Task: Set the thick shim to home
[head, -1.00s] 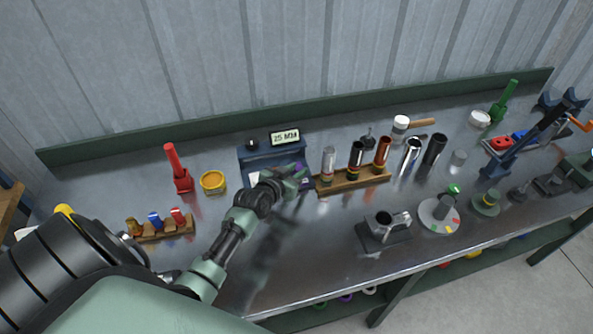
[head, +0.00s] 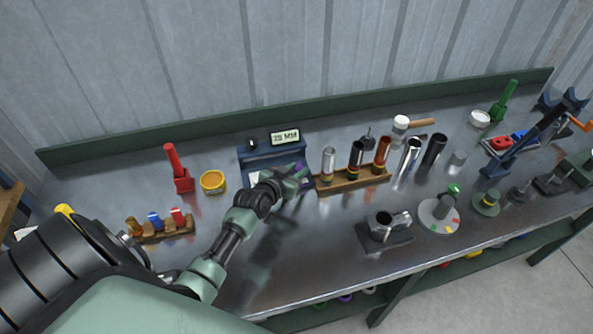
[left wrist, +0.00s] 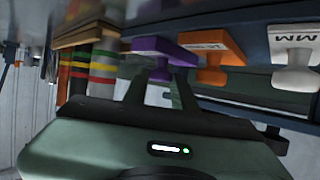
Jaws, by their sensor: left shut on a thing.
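My left gripper (head: 298,176) is at the right front of a dark blue unit (head: 270,152). In the left wrist view its fingers (left wrist: 160,88) are shut on the stem of a purple T-shaped piece (left wrist: 160,50). An orange piece (left wrist: 213,55) and a white piece (left wrist: 293,50) of the same shape sit in a row beside it. The white one bears lettering that includes "MM". The frames do not show which piece is the thick shim. My right gripper does not show.
A small display (head: 285,138) reading in MM stands on the blue unit. A wooden rack (head: 352,178) with several upright tubes stands close to the right of my gripper. A yellow tub (head: 212,181) and a red tool (head: 178,172) stand to the left.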

